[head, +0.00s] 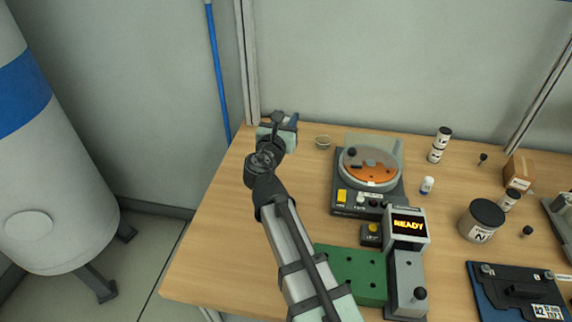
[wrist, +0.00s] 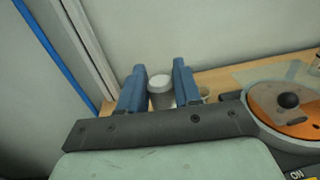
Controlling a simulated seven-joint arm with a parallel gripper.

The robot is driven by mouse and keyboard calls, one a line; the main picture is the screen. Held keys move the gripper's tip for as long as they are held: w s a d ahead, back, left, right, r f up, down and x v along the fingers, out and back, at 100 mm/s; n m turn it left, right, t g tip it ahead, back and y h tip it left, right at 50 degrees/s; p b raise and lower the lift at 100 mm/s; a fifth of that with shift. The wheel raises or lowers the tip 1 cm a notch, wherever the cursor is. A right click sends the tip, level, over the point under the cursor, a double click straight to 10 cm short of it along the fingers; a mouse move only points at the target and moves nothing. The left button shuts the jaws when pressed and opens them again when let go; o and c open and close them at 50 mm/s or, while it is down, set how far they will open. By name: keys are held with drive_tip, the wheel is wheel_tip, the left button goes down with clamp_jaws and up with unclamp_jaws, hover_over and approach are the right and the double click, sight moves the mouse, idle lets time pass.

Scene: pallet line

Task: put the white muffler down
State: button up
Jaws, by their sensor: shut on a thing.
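The white muffler (wrist: 161,92) is a small pale cylinder with a grey top, upright between the two blue fingers of my gripper (wrist: 159,76) in the wrist view. My gripper is shut on it. In the head view my gripper (head: 291,121) is over the back left of the wooden table, near the wall. There the muffler is hidden behind my gripper and arm. I cannot tell whether its underside touches the table.
A small round dish (head: 323,142) stands just right of my gripper. Further right is a machine with an orange disc (head: 368,172). A READY display box (head: 407,226) and green plate (head: 352,273) are nearer. The table's left part (head: 217,235) is clear.

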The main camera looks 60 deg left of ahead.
wheel_tip(320, 180, down, 14)
drive_tip(key=shift+f, duration=0.25)
idle(0.5)
drive_tip(key=o, duration=1)
drive_tip(key=shift+f, duration=0.1)
drive_tip(key=shift+o, duration=0.2)
drive_tip(key=shift+f, duration=0.1)
drive_tip(key=v, duration=1.4)
drive_tip(key=shift+f, duration=0.15)
